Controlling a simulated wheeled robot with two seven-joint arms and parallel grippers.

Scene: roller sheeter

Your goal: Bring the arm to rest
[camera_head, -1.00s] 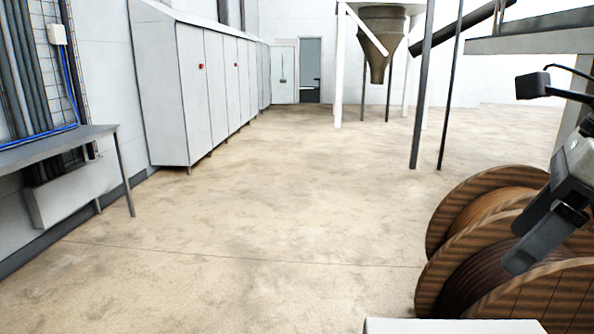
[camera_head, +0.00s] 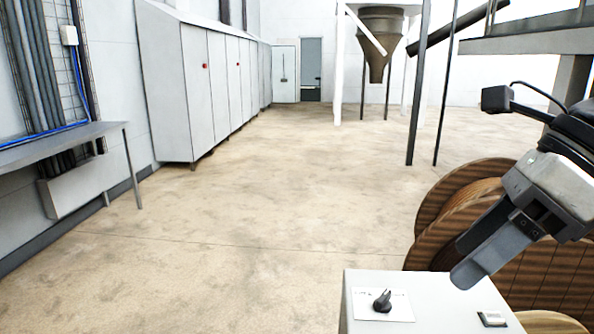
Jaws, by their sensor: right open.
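My right gripper (camera_head: 464,260) is at the right of the head view, its fingers pointing down and to the left. It is open and I see nothing between the fingers. It is in front of the wooden cable reels and appears above the right part of a pale control box (camera_head: 430,318). I cannot tell how far above the box it is. The box has a black rotary knob (camera_head: 382,301) on a white plate and a small dark-framed switch (camera_head: 492,319). My left gripper is not in view.
Wooden cable reels (camera_head: 437,212) stand on the right, partly hidden by my arm. Grey cabinets (camera_head: 191,95) line the left wall, with a metal table (camera_head: 62,146) nearer. A hopper (camera_head: 378,45) stands at the back. The concrete floor (camera_head: 250,220) in the middle is clear.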

